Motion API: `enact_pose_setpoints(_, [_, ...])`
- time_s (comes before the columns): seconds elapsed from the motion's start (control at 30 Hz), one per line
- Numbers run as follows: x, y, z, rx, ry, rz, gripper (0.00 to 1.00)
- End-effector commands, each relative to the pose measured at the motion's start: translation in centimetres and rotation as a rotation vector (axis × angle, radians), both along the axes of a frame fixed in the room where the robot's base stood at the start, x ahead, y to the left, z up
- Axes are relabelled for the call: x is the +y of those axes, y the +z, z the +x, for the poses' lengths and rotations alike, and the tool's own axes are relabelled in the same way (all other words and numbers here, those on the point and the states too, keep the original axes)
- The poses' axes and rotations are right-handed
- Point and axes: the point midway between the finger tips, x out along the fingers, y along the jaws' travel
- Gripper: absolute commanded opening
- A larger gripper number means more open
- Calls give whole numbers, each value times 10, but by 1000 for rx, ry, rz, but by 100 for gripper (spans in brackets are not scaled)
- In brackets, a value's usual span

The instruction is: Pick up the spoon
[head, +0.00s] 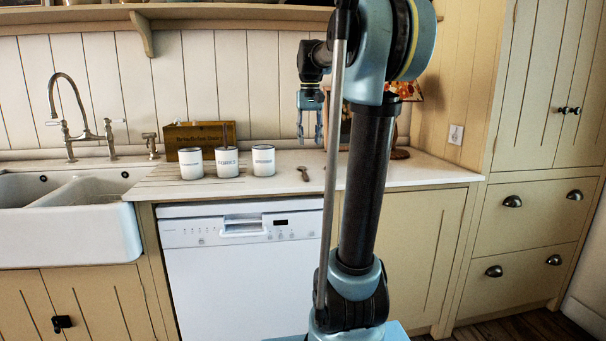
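Two small utensils lie on the pale countertop (425,170). One is a short brown utensil (294,195) near the front edge, and the other is a small greyish utensil (303,173) a little farther back. Either could be the spoon; they are too small to tell for certain. My gripper (309,136) hangs above the counter behind them in the picture, fingers pointing down. Its two fingers are apart with nothing visible between them. My own arm and column hide part of the counter to the right.
Several white labelled canisters (264,160) stand left of the utensils, with a dark stick (225,134) rising at the middle one. A wooden box (200,135) stands behind. A double sink (75,205) with a tap is at left. A dishwasher (240,285) sits below the counter.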

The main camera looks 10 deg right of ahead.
Motion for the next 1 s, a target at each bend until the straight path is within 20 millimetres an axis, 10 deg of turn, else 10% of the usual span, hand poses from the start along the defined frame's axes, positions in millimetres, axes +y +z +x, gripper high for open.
enact_pose_setpoints(0.43, [-1, 30, 66, 33, -11, 0, 38])
enact_pose_setpoints(1.0, [-1, -63, 66, 33, -11, 0, 38])
